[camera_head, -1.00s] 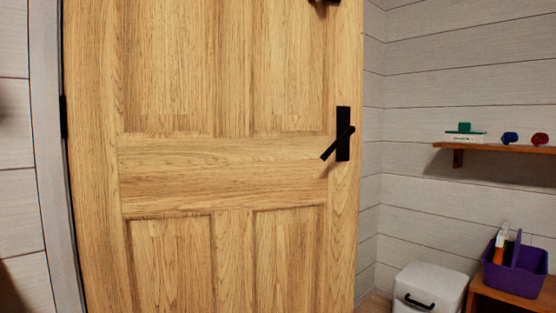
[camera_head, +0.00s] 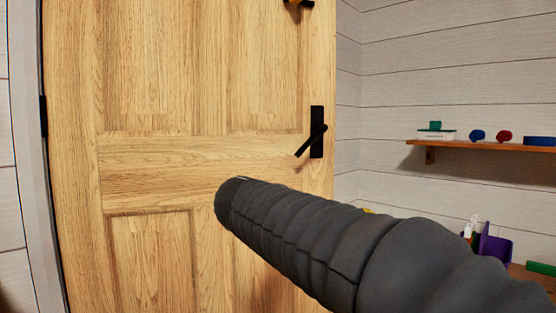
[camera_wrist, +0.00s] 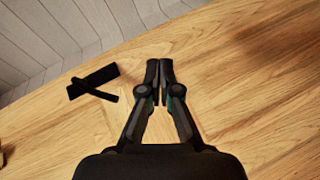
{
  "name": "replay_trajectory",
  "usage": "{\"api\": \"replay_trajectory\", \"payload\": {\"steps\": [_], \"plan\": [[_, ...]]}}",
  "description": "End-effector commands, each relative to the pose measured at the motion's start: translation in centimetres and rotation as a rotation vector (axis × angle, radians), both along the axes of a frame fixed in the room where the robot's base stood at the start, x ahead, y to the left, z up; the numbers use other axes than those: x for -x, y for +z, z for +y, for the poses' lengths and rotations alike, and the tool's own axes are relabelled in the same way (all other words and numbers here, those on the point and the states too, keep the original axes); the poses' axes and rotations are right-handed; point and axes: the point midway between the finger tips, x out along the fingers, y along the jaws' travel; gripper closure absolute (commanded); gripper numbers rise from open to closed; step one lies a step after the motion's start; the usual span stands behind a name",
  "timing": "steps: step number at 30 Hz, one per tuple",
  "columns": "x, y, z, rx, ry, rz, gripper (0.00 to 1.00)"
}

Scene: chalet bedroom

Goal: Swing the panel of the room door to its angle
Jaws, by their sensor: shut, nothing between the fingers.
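The room door panel (camera_head: 170,180) is light wood with recessed panels and fills the left and middle of the head view. Its black lever handle (camera_head: 316,135) sits near its right edge, the lever tilted down to the left. In the wrist view the door's wood (camera_wrist: 240,100) fills most of the picture, and the handle (camera_wrist: 94,82) lies left of the fingers. My gripper (camera_wrist: 160,70) is shut and empty, its fingertips in front of the door face, apart from the handle. Whether the fingertips touch the wood cannot be told. In the head view my arm hides the door's lower right part.
A wall shelf (camera_head: 480,145) with small coloured items is on the right. A purple caddy (camera_head: 495,246) stands below it, partly behind my arm. A black hinge (camera_head: 43,115) shows at the door's left edge. Pale plank wall (camera_head: 430,80) lies right of the door.

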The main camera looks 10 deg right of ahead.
Motion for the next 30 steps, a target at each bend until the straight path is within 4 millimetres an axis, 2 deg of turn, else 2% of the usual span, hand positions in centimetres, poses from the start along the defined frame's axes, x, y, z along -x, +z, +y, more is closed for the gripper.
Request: {"api": "replay_trajectory", "payload": {"steps": [1,3,6,11,16,30], "plan": [[-1.9,1.7,1.5,0.063,0.017,-0.038,1.0],[-3.8,4.1,3.2,0.143,0.032,-0.094,1.0],[-5.6,6.7,5.3,0.227,0.047,-0.16,1.0],[-6.9,8.7,6.9,0.293,0.057,-0.215,1.0],[-8.0,9.2,6.3,0.304,0.057,-0.223,1.0],[-13.7,9.7,1.8,0.301,0.056,-0.222,1.0]]}}
